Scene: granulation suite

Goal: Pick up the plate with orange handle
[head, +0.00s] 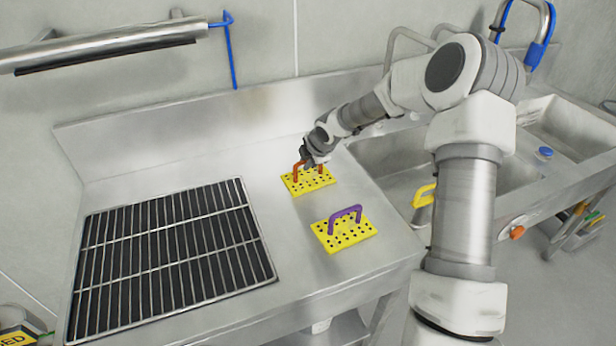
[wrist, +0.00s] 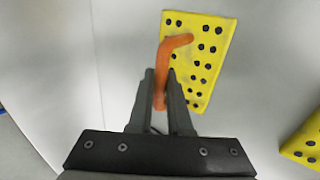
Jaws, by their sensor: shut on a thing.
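The yellow plate with black holes and an orange handle (head: 309,184) lies on the steel counter, left of the sink, in the head view. In the wrist view the same plate (wrist: 213,72) shows at the upper middle, with its orange handle (wrist: 174,46) running down between my fingers. My gripper (head: 309,160) is shut on the orange handle from above. In the wrist view its two dark fingers (wrist: 165,85) sit on either side of the handle. The plate looks to be on or very near the counter; a gap beneath it cannot be told.
A second yellow plate (head: 336,241) with a purple handle (head: 346,215) lies just in front. A dark grated rack (head: 170,255) fills the counter's left. The steel counter (head: 270,180) is otherwise bare.

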